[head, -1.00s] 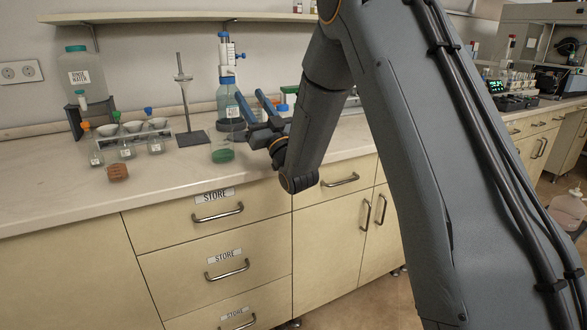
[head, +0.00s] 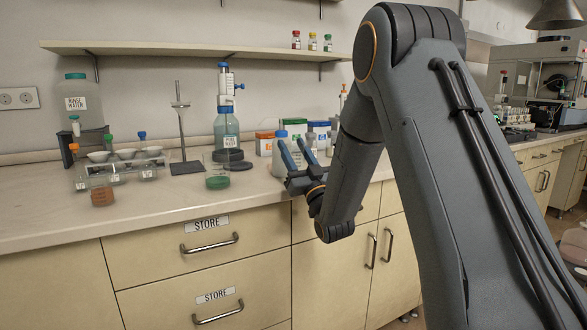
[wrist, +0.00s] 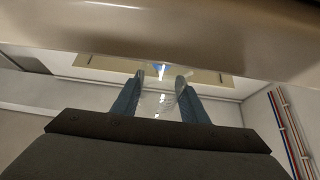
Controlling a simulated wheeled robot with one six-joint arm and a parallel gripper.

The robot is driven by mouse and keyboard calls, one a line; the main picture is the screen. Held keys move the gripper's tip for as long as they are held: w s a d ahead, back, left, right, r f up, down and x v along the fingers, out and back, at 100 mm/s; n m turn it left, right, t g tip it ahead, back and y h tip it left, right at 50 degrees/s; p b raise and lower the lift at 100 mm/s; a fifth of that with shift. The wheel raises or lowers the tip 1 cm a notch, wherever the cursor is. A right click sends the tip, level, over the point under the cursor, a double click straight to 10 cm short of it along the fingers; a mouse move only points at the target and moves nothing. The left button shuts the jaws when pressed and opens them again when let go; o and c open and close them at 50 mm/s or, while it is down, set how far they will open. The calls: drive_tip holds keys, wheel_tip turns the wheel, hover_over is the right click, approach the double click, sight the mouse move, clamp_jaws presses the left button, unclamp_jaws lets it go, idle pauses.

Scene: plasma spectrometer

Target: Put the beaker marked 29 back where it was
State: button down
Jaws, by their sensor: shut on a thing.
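My gripper (head: 291,143) is raised at the counter's front edge, before the white bottle and boxes. In the wrist view, its blue fingers (wrist: 160,76) are shut on a clear glass beaker (wrist: 160,104), seen faintly between them. I cannot read its mark, and it hardly shows in the head view. A beaker with green contents (head: 217,182) stands on the counter left of my gripper. A beaker with orange-brown contents (head: 102,196) stands farther left. No 29 is legible on any beaker.
A blue dispenser bottle (head: 227,125) and a metal stand (head: 183,140) are behind. A rack (head: 125,168) with white bowls and capped bottles is at left. A white blue-capped bottle (head: 279,160) and boxes (head: 295,128) crowd behind my gripper. Bare counter (head: 155,205) lies at front.

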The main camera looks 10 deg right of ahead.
drive_tip(key=shift+f, duration=2.1)
drive_tip(key=shift+f+b, duration=0.15)
drive_tip(key=shift+b, duration=0.2)
drive_tip(key=c, duration=1.1)
unclamp_jaws()
